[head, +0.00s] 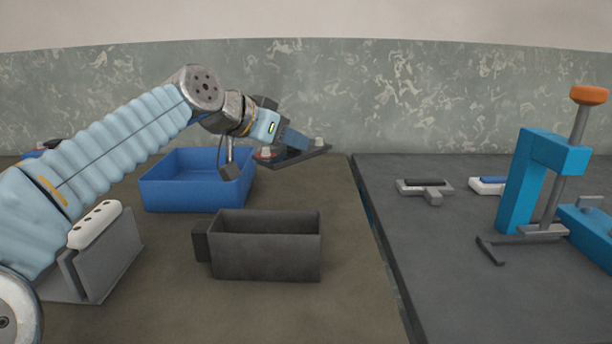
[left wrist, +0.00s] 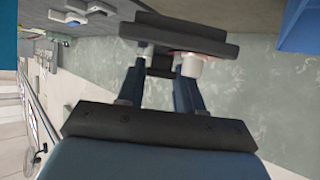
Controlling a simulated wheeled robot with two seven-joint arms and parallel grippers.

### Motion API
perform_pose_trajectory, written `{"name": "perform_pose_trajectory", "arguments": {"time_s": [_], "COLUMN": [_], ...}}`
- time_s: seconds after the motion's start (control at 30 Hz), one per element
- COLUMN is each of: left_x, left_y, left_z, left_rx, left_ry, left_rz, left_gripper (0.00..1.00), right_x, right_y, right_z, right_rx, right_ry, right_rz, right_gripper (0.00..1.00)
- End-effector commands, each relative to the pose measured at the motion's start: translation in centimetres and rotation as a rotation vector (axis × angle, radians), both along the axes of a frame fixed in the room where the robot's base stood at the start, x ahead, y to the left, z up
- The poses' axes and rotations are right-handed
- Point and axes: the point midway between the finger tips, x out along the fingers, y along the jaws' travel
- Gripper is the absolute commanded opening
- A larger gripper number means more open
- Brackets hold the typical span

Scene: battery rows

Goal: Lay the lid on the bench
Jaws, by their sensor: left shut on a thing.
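The lid (head: 307,155) is a dark flat plate with pale round knobs on it. My left gripper (head: 286,145) is shut on it and holds it tilted in the air, right of the blue bin. In the left wrist view the lid (left wrist: 180,36) lies across the tips of my left gripper (left wrist: 161,70), with one white knob beside a finger. The brown bench top (head: 345,290) is below, and the lid appears clear of it. My right gripper is not in view.
An open dark grey box (head: 265,258) stands at the bench's front middle. Behind it is a blue bin (head: 190,196). A grey bracket (head: 108,260) is at left. The dark right-hand surface (head: 440,260) carries a blue press (head: 518,185) and a T-shaped tool (head: 430,190).

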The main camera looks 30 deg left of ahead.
Motion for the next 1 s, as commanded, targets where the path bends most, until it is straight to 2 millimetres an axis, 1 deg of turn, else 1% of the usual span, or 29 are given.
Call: {"name": "perform_pose_trajectory", "arguments": {"time_s": [0.03,0.1,0.2,0.3,0.47,0.53,0.57,0.7,0.73,1.0], "left_x": [1.4,2.6,4.0,4.9,5.6,6.1,6.4,6.2,6.2,6.2], "left_y": [-0.1,-0.2,-0.2,-0.3,-0.4,-0.4,-0.4,-0.4,-0.4,-0.4], "left_z": [-0.6,-2.3,-4.0,-5.0,-5.8,-6.5,-6.9,-9.2,-9.5,-9.6], "left_rx": [0.0,0.0,-0.001,0.0,0.0,0.0,0.0,-0.001,0.0,-0.001], "left_ry": [0.003,0.003,0.001,0.0,-0.001,0.001,0.002,0.0,0.0,-0.002], "left_rz": [0.0,0.0,0.0,0.0,0.0,0.0,0.0,0.0,0.0,0.0], "left_gripper": [0.01,0.01,0.01,0.01,0.01,0.01,0.01,0.01,0.01,0.01], "right_x": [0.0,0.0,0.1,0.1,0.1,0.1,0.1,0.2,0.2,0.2], "right_y": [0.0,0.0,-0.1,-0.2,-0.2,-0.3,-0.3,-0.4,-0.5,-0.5], "right_z": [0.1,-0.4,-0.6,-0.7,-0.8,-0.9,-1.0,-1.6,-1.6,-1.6], "right_rx": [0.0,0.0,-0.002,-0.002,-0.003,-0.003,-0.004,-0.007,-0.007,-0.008], "right_ry": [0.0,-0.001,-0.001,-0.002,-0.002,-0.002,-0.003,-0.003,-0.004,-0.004], "right_rz": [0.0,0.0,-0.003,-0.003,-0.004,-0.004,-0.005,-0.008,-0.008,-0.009], "right_gripper": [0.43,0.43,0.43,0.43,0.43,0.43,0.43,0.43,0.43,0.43]}}
